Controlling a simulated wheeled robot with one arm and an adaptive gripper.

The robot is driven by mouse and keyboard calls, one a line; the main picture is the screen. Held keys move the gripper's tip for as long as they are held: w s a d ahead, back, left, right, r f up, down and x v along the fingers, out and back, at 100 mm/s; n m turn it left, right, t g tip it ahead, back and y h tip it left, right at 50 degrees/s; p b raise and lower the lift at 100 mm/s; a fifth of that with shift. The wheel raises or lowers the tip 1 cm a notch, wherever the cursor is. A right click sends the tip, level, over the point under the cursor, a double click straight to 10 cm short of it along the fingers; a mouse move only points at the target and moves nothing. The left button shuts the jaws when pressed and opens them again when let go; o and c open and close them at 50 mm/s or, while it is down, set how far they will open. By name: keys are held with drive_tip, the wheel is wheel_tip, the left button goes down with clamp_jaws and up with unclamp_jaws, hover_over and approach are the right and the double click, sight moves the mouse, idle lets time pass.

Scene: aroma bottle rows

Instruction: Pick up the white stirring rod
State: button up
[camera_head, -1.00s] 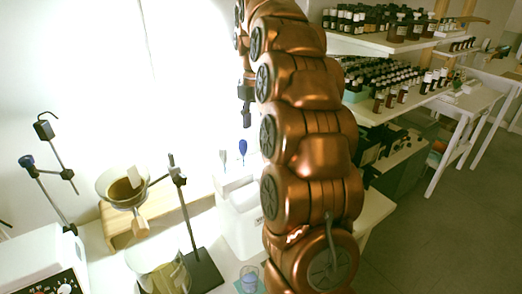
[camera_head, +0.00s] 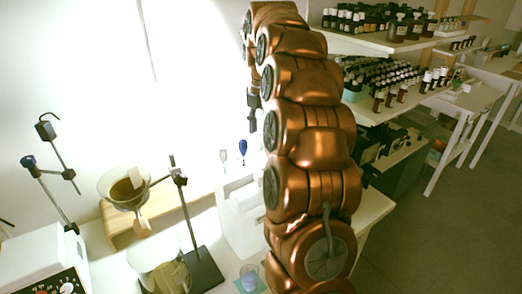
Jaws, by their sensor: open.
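A white stirring rod (camera_head: 223,156) with a pale, paddle-like top stands upright, left of a similar blue-topped rod (camera_head: 242,147). Both rise above a white container (camera_head: 242,222) on the bench. The white top is faint against the bright wall. My gripper (camera_head: 252,126) hangs downward at the left side of my copper arm, to the upper right of the rods in the picture. It is partly hidden by my arm. It is open, with nothing seen in it, and appears apart from both rods.
A stand (camera_head: 205,268) and a glass funnel (camera_head: 124,188) are left of the container. A small glass (camera_head: 249,278) stands in front. A white device (camera_head: 42,265) is at the lower left. Shelves of dark bottles (camera_head: 397,27) are at the right.

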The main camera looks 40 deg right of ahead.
sight(261, 142)
drive_tip(key=shift+f+p, duration=0.85)
drive_tip(key=shift+f, duration=1.45)
drive_tip(key=shift+c, duration=0.4)
clamp_jaws()
